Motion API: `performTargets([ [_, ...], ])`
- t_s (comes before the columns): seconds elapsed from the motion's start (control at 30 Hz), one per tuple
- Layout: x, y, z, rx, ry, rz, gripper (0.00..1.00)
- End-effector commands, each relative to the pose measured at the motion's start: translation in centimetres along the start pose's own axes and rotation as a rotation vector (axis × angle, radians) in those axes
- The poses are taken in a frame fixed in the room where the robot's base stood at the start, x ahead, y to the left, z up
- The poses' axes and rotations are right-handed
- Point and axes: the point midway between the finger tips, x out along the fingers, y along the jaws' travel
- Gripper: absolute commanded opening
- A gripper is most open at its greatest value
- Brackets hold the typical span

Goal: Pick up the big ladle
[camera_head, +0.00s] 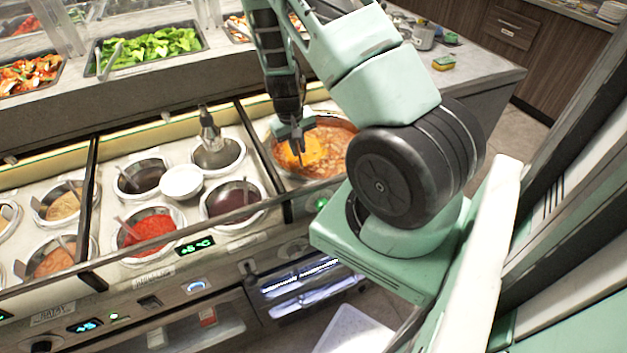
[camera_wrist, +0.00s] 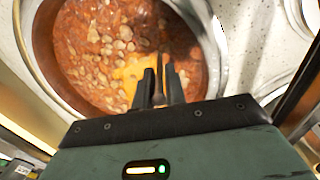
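The big ladle (camera_wrist: 161,60) stands in the large round pot (camera_wrist: 219,75) of chunky red-orange soup. Only its slim handle shows clearly; the bowl is hidden in or under the soup, near an orange-yellow patch. My gripper (camera_wrist: 160,72) is over the pot, with its two dark fingers close together on either side of the handle. The fingers appear shut on it. In the head view my gripper (camera_head: 299,147) points down into the same pot (camera_head: 267,152), and the fingers and handle are small and partly merged.
Several smaller sauce wells lie left of the pot, including a red one (camera_head: 150,232). A metal-handled ladle (camera_head: 208,127) stands in one well. A white bowl (camera_head: 181,182) sits between wells. A dark divider (camera_head: 262,150) borders the pot. Salad trays (camera_head: 150,48) lie behind.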

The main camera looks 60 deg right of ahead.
Motion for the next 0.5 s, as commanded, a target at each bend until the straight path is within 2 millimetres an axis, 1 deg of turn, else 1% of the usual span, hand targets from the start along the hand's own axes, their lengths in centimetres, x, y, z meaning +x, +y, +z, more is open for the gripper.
performTargets([
  [0.27,-0.1,0.0,0.0,0.000,0.001,0.000,0.00],
  [0.33,-0.4,0.0,-0.1,0.000,0.002,0.000,0.00],
  [0.43,-1.5,0.1,-0.1,0.000,0.004,0.000,0.00],
  [0.5,-2.7,0.2,-0.1,-0.002,0.006,0.000,0.00],
])
